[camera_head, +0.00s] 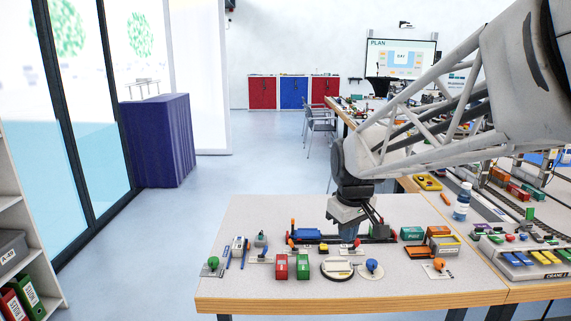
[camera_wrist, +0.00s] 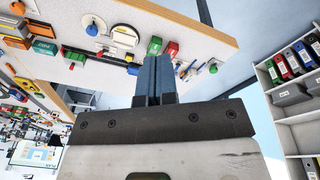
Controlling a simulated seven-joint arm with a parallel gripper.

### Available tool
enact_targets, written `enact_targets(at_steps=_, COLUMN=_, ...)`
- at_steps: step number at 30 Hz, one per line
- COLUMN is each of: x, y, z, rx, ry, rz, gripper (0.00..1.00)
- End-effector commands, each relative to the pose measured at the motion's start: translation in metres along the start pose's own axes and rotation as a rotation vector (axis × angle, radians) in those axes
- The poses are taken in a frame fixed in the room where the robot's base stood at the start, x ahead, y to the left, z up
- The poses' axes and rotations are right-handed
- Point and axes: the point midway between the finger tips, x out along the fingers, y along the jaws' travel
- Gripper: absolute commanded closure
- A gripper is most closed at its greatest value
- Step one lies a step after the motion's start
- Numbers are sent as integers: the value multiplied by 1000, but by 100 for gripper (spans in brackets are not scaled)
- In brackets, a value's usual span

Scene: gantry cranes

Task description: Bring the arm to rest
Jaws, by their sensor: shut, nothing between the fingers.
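My gripper (camera_head: 350,232) hangs over the middle of the near table (camera_head: 262,213), pointing down among the small parts. In the wrist view its two blue-grey fingers (camera_wrist: 153,60) are pressed together with nothing between them. In the head view the fingertips are small and partly merge with the things behind them. My arm reaches in from the upper right of the head view. I cannot tell how far the fingertips are above the tabletop.
Around the gripper stand a red block (camera_head: 281,267), a green block (camera_head: 303,267), a round white-topped piece (camera_head: 338,269) and a teal container (camera_head: 412,233). A bottle (camera_head: 462,201) and rail tracks are at right. A shelf (camera_head: 22,240) stands left. The floor between is clear.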

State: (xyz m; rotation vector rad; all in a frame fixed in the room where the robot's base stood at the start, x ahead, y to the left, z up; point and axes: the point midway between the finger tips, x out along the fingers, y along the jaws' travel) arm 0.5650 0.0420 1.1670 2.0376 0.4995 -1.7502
Motion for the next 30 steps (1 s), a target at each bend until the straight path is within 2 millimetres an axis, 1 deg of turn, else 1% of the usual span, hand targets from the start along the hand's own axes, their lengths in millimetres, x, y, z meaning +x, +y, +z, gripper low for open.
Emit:
enact_targets(at_steps=1, x=-5, y=-4, z=14, rx=27, ry=5, rz=4, gripper=100)
enact_targets(at_steps=10, x=-19, y=-29, z=88, rx=199, ry=27, rz=18, gripper=100)
enact_targets(at_steps=17, x=-22, y=-50, z=144, rx=329, ry=44, rz=27, gripper=100)
enact_targets(at_steps=21, x=-20, y=-64, z=177, rx=409, ry=55, rz=31, gripper=100)
enact_targets(at_steps=27, x=-15, y=-81, z=215, rx=506, ry=69, rz=36, gripper=100)
enact_targets(at_steps=30, x=-12, y=-87, z=228, rx=539, ry=73, rz=37, gripper=100)
